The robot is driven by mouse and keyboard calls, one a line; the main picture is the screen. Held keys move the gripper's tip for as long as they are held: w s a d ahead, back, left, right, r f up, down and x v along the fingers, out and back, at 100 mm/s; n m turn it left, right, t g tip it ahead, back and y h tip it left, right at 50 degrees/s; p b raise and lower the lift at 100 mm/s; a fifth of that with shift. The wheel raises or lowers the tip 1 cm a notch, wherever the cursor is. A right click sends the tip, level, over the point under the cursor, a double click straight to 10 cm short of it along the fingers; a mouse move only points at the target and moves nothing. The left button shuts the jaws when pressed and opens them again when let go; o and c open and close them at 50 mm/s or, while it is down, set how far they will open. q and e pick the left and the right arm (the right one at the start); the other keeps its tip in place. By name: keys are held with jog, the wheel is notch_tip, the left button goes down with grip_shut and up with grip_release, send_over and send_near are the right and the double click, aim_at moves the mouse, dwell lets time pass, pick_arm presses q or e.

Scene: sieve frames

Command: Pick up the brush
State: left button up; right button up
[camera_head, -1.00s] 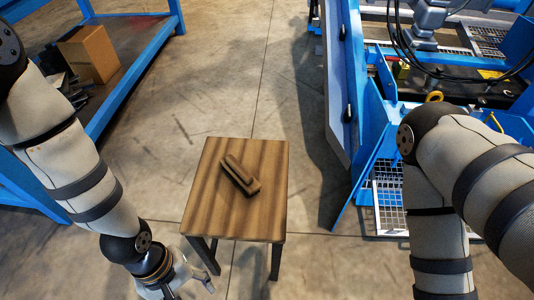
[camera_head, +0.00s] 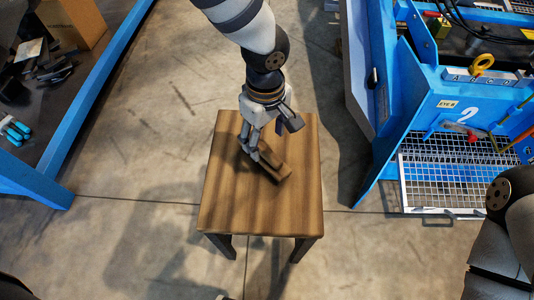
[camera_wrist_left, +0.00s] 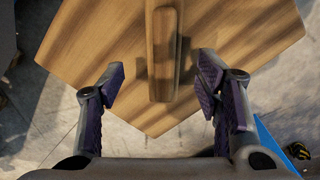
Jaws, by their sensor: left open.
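The brush (camera_head: 274,168) is a brown wooden block with a long raised handle, lying on a small wooden stool (camera_head: 300,220). In the left wrist view the brush (camera_wrist_left: 164,50) points toward me between the two fingers. My left gripper (camera_head: 252,150) is over the stool at the brush's upper left end and partly hides it. In the left wrist view its fingers (camera_wrist_left: 162,78) are wide apart, with a gap on each side of the brush. My right gripper is out of view.
A blue machine frame (camera_head: 420,110) with a wire-mesh tray (camera_head: 440,180) stands right of the stool. A blue-edged shelf (camera_head: 95,95) with a cardboard box (camera_head: 72,22) is at the left. Concrete floor around the stool is clear.

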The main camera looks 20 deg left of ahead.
aim_at(264, 148)
pick_arm(q)
notch_tip(264, 148, down, 7)
jog(key=shift+s+a+r+b, duration=0.15)
jog(key=shift+b, duration=0.35)
jog(key=shift+c, duration=0.5)
grip_shut()
